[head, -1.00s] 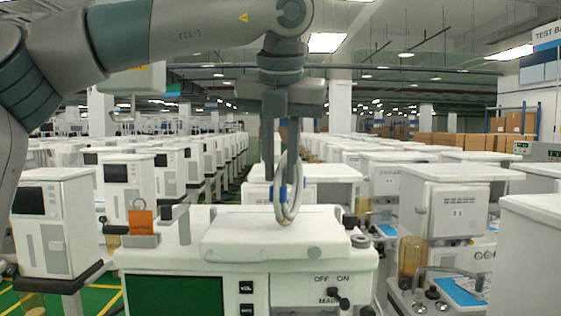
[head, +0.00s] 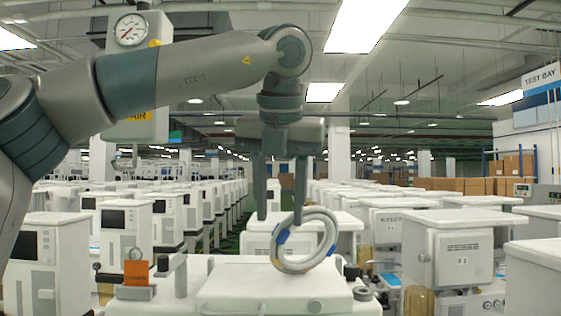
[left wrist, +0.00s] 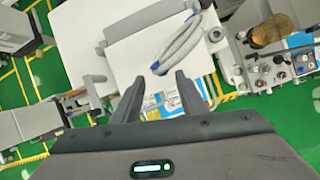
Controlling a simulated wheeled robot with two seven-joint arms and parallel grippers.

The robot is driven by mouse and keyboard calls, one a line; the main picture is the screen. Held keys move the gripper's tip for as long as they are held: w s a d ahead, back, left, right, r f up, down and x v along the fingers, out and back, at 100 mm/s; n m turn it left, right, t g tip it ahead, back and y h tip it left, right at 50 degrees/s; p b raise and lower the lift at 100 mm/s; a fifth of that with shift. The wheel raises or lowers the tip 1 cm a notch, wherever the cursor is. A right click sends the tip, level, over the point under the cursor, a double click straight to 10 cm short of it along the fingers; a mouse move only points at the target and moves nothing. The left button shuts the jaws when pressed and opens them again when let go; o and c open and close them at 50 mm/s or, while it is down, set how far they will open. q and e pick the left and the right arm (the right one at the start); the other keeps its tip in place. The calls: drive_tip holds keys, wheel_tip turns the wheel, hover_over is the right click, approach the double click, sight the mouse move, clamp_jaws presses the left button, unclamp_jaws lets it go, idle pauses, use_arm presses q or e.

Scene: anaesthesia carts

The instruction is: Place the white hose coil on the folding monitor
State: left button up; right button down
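The white hose coil (head: 329,238), a ring of several turns with blue and yellow bands, is tilted at the rear of the folding monitor (head: 270,292), the flat white panel on the near cart. Its lower edge seems to touch the panel's rear, though I cannot be sure of contact. In the left wrist view the coil (left wrist: 180,46) lies over a white surface, beyond the parted fingers of the gripper (left wrist: 160,79). My right gripper is not in view.
An orange card (head: 136,272) and a grey post (head: 180,276) stand left of the panel. A black knob (head: 351,272) is at its right. Rows of white carts (head: 456,238) fill the hall. A gauge box (head: 138,70) hangs at upper left.

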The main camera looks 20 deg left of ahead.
use_arm(q)
drive_tip(key=b+v, duration=0.2)
drive_tip(key=v, duration=0.8)
idle(0.4)
